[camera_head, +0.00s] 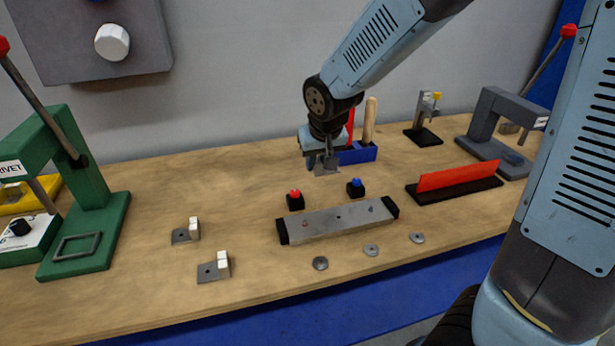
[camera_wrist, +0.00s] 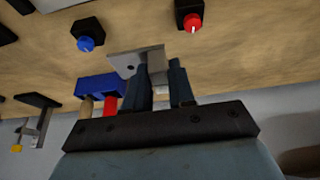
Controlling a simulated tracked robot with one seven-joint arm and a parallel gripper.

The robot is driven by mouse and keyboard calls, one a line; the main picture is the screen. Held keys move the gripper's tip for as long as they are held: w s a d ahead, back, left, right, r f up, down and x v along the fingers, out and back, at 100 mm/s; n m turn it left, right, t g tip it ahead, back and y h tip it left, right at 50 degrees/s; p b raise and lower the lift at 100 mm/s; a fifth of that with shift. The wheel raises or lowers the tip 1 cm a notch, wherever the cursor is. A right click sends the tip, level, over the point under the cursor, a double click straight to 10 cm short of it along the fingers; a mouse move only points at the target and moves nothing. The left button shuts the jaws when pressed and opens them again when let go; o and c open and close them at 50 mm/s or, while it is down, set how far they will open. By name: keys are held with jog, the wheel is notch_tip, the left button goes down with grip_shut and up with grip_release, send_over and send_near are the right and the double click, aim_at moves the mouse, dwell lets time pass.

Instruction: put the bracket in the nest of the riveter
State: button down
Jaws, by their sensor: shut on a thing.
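My gripper (camera_head: 323,156) hangs above the middle of the bench, toward the back. It is shut on a grey bracket (camera_head: 327,168), which also shows between the fingers in the wrist view (camera_wrist: 127,66). The bracket is clear of the bench, with a flat plate and a hole in it. The green riveter (camera_head: 88,190) stands at the left end of the bench, labelled RIVET, with a red-knobbed lever. Its nest (camera_head: 78,246), a grey rectangular frame, lies on the green base and looks empty.
Two brackets with white blocks (camera_head: 186,232) (camera_head: 214,268) lie right of the riveter. A metal bar with black ends (camera_head: 338,219), red and blue buttons (camera_head: 295,200) (camera_head: 356,187) and several washers (camera_head: 371,250) lie mid-bench. A blue tool holder (camera_head: 357,153) stands behind my gripper. Bench between gripper and riveter is mostly clear.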

jog(key=w+f, duration=0.2)
jog(key=w+a+f, duration=0.1)
jog(key=w+f, duration=0.1)
jog(key=w+a+f, duration=0.1)
jog(key=w+f, duration=0.1)
jog(key=shift+w, duration=0.25)
jog(key=shift+x, duration=0.8)
jog(key=shift+w+f, duration=0.15)
jog(key=shift+f, duration=1.25)
jog(key=c, duration=1)
grip_release()
jog(key=shift+o, duration=0.2)
jog(key=v, duration=1.2)
